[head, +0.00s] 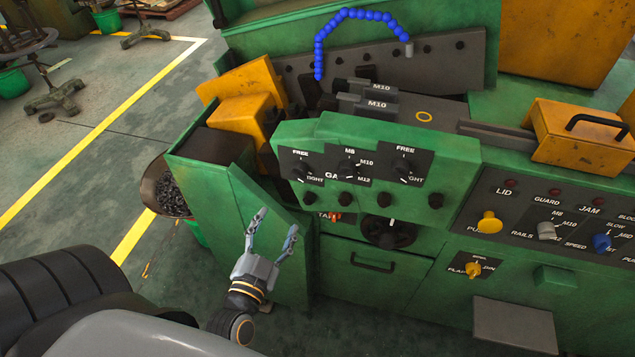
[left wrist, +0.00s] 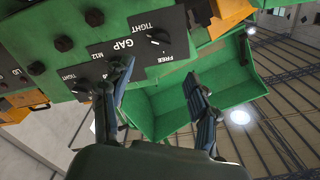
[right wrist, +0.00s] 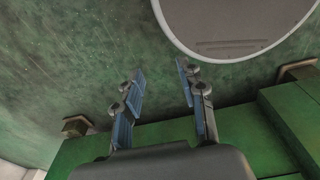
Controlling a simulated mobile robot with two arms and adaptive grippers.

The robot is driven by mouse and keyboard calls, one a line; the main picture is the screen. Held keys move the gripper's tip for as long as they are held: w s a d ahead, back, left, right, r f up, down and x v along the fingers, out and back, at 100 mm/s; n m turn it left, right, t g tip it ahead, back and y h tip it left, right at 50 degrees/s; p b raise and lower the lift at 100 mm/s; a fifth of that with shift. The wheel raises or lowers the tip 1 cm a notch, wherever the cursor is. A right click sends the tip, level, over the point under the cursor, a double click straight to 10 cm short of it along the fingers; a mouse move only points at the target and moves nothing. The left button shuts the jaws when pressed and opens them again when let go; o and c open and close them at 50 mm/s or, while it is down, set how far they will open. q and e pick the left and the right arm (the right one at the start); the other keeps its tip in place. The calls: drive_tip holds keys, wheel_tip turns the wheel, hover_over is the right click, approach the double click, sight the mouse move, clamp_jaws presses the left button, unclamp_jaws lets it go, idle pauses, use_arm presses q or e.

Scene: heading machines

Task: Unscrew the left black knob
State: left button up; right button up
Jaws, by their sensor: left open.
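The green control panel (head: 375,135) bears a row of black knobs. Its leftmost upper black knob (head: 300,166) sits between the words FREE and TIGHT. A smaller black knob (head: 308,198) is below it. My left gripper (head: 277,222) is open and empty, below and left of the panel, apart from the knobs. In the left wrist view the left gripper (left wrist: 158,72) has spread fingers, with a FREE/TIGHT knob (left wrist: 159,38) beyond the fingertips. My right gripper (right wrist: 161,75) is open and empty before a green surface; it is not in the head view.
A yellow block (head: 243,105) juts out left of the panel. A bin of dark metal pieces (head: 172,196) stands at the machine's left side. A large black dial (head: 389,232) and a drawer (head: 372,262) are below the panel.

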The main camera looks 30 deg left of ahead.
sight(296, 178)
use_arm(q)
drive_tip(key=b+x, duration=0.2)
drive_tip(key=x, duration=1.2)
drive_tip(key=shift+a, duration=0.2)
drive_tip(key=c, duration=1.2)
